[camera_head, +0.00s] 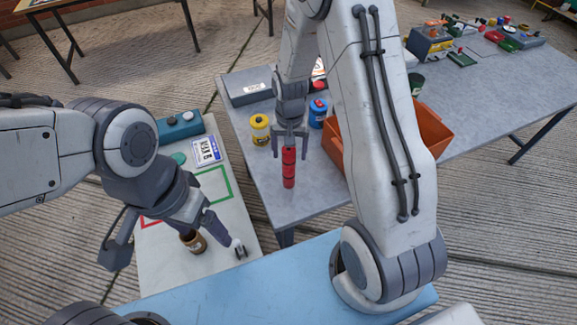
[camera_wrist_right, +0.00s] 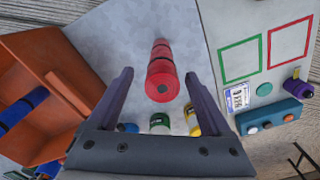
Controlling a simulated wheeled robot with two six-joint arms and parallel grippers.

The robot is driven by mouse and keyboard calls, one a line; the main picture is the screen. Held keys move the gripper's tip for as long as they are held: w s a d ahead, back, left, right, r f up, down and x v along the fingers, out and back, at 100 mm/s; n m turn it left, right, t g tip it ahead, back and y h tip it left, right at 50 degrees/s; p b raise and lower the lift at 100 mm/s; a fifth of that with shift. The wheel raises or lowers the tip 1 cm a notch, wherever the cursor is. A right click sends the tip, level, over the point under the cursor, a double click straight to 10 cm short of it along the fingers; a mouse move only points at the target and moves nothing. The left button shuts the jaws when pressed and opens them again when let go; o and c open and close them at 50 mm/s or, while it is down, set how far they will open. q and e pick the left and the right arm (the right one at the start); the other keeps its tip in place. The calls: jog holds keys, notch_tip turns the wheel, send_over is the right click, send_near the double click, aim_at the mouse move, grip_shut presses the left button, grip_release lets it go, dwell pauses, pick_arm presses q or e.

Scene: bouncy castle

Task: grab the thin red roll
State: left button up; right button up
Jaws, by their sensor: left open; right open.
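The thin red roll (camera_head: 289,168) stands upright on the grey table (camera_head: 262,182), near its front left part. In the right wrist view the red roll (camera_wrist_right: 162,78) lies between the two spread fingers, near the middle of the picture. My right gripper (camera_head: 290,143) is open and points down over the roll, with its fingers on either side of the top.
A teal button box (camera_head: 180,127) sits on the white table.

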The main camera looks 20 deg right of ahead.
aim_at(289, 168)
jog(key=shift+a+f+p, duration=0.1)
jog(key=shift+f+p, duration=0.2)
jog(key=shift+f, duration=1.35)
grip_shut()
jog(key=shift+w+r, duration=0.1)
